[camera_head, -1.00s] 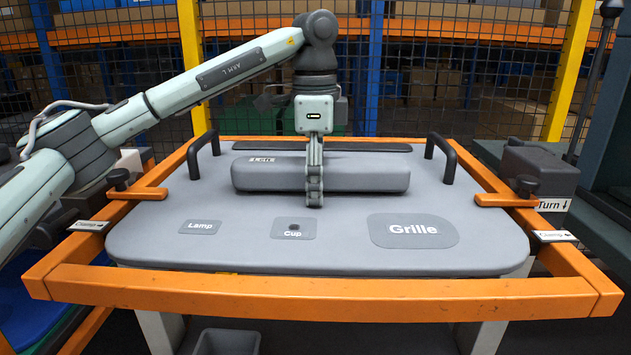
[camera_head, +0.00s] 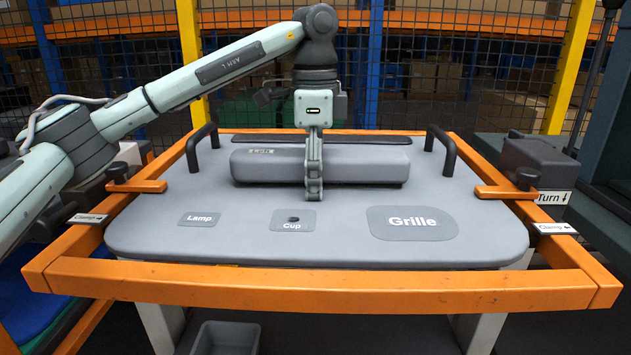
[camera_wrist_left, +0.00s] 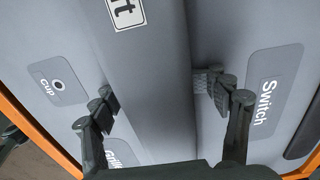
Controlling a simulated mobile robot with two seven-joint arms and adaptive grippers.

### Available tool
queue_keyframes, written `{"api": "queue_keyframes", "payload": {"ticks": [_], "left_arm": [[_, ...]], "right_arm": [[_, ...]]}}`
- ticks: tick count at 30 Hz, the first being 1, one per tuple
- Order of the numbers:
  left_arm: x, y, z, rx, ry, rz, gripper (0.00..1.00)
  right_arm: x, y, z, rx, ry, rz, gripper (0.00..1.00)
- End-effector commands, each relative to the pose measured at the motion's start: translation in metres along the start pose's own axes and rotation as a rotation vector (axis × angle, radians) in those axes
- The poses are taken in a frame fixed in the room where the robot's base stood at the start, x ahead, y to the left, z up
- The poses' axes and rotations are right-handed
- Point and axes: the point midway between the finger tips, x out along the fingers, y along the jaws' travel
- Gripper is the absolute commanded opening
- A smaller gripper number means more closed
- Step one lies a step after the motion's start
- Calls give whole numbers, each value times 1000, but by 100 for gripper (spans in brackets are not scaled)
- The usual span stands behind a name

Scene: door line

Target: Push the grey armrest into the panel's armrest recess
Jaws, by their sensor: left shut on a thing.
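The grey armrest (camera_head: 365,166) is a long rounded block lying crosswise on the rear part of the grey panel (camera_head: 330,248). A small white label (camera_head: 261,152) is on its left part. My left gripper (camera_head: 314,192) comes from above and is shut on the armrest near its middle. In the left wrist view the two fingers (camera_wrist_left: 157,90) stand on either side of the armrest (camera_wrist_left: 152,85). The armrest recess is not visible; I cannot tell how deep the armrest sits.
An orange frame (camera_head: 320,285) surrounds the panel, with clamps at left (camera_head: 137,184) and right (camera_head: 505,190). Black handles stand at the rear corners (camera_head: 203,146) and (camera_head: 441,148). Lamp, Cup and Grille (camera_head: 412,222) areas lie bare in front.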

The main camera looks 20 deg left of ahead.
Motion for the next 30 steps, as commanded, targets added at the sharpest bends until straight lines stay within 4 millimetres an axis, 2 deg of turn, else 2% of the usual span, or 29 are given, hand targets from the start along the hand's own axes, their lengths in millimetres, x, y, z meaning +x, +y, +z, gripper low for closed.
{"api": "queue_keyframes", "payload": {"ticks": [1,3,4,10,11,20,23,30], "left_arm": [[8,4,1,6,-13,19,11],[8,4,1,5,-13,19,11],[8,4,1,5,-14,19,72],[7,2,1,2,-11,14,97],[7,2,1,2,-11,13,100],[2,1,1,0,-8,9,100],[-9,0,1,0,-7,7,100],[-60,0,0,-1,-6,3,100]], "right_arm": [[1,0,0,0,0,0,40],[1,0,0,0,0,0,40],[1,0,0,0,0,0,40],[1,0,0,0,0,0,40],[1,0,0,0,0,0,40],[0,0,0,0,0,0,40],[0,0,0,0,0,0,40],[0,0,0,0,0,0,40]]}}
